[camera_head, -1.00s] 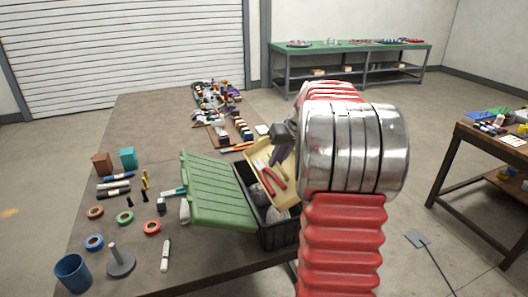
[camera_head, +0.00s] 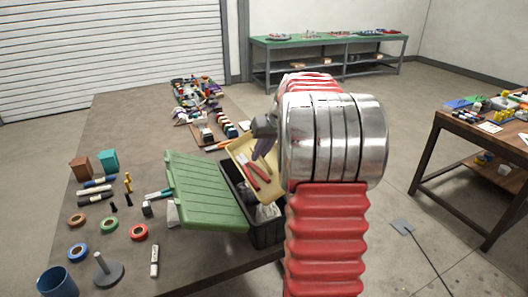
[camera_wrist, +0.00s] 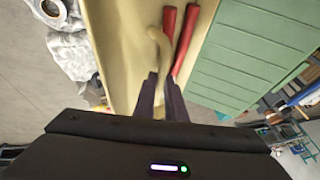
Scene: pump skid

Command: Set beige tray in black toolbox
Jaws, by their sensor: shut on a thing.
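The beige tray (camera_head: 240,153) is tilted over the open black toolbox (camera_head: 266,236) in the head view. Red-handled pliers (camera_head: 255,180) lie in it. My gripper (camera_head: 264,148) is at the tray, partly hidden by my arm. In the wrist view, my gripper (camera_wrist: 161,82) is shut on the tray's curved handle, and the beige tray floor (camera_wrist: 120,45) lies beyond. The toolbox's green lid (camera_head: 205,195) hangs open to the left. My arm hides the right side of tray and toolbox, so I cannot tell whether the tray touches the rim.
Grey crumpled items (camera_head: 267,211) show inside the toolbox. Tape rings, markers and a blue cup (camera_head: 57,283) stand left of the lid on the brown table (camera_head: 130,130). Bins and tools crowd its far end. Another bench (camera_head: 480,135) stands at right, with open floor between.

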